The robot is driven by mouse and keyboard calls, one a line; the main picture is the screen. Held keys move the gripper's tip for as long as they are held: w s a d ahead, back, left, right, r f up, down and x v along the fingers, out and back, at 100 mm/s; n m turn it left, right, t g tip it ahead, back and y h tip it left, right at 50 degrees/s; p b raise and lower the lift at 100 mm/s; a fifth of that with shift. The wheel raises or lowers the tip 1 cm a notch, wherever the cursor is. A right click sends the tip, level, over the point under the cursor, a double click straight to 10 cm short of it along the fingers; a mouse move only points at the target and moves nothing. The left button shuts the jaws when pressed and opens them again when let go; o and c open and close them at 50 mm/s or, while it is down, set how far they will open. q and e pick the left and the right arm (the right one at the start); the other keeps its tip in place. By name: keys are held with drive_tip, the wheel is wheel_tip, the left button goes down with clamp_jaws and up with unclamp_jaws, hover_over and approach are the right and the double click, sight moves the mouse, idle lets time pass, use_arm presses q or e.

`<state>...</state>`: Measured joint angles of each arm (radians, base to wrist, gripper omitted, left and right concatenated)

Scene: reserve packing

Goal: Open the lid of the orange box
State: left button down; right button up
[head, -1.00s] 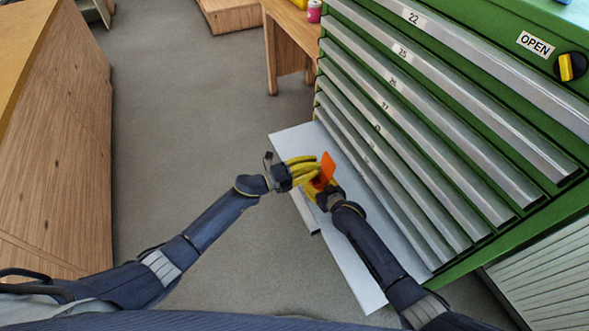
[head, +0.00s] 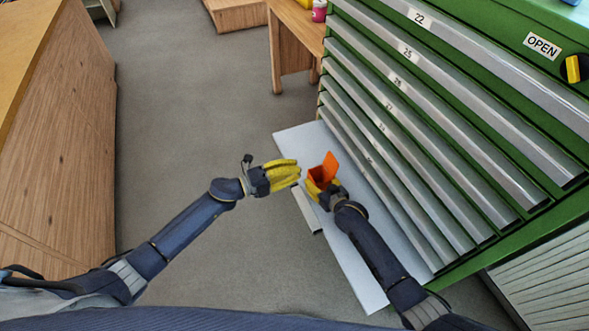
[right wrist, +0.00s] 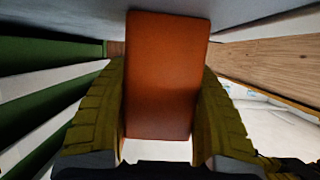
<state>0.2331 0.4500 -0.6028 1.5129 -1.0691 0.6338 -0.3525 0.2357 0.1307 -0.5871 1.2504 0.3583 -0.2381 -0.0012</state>
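The small orange box (head: 319,176) is held above the pale open drawer at the front of the green cabinet. Its lid (head: 331,163) stands raised. My right gripper (head: 316,187) is shut on the box. In the right wrist view the orange box (right wrist: 165,75) fills the space between the yellow fingers of that gripper (right wrist: 165,115). My left gripper (head: 296,170) is empty, to the left of the box and apart from it. Its yellow fingers look spread with a small gap.
The green cabinet (head: 505,210) with numbered drawers stands on the right. The pale open drawer (head: 345,260) juts out below my right arm. A wooden cabinet (head: 60,150) is on the far left. The grey floor (head: 180,110) between them is clear.

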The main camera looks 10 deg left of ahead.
drive_tip(key=o, duration=0.5)
